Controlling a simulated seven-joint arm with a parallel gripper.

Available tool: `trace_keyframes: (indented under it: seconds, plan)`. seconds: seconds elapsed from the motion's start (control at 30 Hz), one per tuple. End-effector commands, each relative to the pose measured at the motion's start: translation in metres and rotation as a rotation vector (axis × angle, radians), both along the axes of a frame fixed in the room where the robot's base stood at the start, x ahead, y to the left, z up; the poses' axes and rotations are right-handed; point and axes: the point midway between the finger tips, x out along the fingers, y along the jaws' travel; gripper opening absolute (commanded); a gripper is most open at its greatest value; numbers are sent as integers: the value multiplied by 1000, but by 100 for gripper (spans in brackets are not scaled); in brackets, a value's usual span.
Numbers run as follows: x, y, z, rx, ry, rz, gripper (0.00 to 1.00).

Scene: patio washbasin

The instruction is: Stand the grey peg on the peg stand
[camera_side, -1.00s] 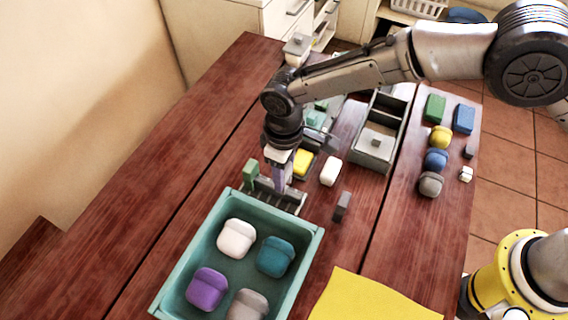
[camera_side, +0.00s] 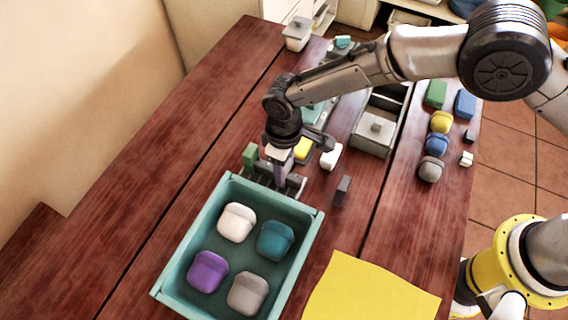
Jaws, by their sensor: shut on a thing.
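The grey peg (camera_side: 342,191) is a small dark grey block on the table, right of the peg stand and apart from it. The peg stand (camera_side: 297,186) is a low grey slotted rack just behind the teal tray. A green peg (camera_side: 250,157) is upright at its left end. My gripper (camera_side: 281,163) points down over the middle of the stand, shut on a lavender peg (camera_side: 281,175). The lavender peg is upright at the stand; I cannot tell whether its lower end is seated. My gripper hides part of the stand's back.
The teal tray (camera_side: 170,278) in front holds several rounded blocks. A white block (camera_side: 331,157) and a yellow block (camera_side: 303,148) lie behind the stand. A grey lidded box (camera_side: 373,140) is farther back. A yellow cloth (camera_side: 372,290) lies front right.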

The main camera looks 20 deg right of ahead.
Motion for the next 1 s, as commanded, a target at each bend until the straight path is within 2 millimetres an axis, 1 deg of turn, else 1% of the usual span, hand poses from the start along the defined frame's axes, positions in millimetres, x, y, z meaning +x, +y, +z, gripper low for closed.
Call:
trace_keyframes:
  seconds: [0.3, 0.33, 0.5, 0.83, 0.93, 1.0]
  plan:
    - [0, 0, 0, 0, 0, 0, 0]
    - [0, 0, 0, 0, 0, 0, 53]
    - [0, 0, 0, 0, 0, 0, 83]
    - [0, 0, 2, 0, 0, 0, 83]
    - [0, 0, 11, 1, -1, 0, 83]
    - [1, 1, 21, 2, -2, 0, 83]
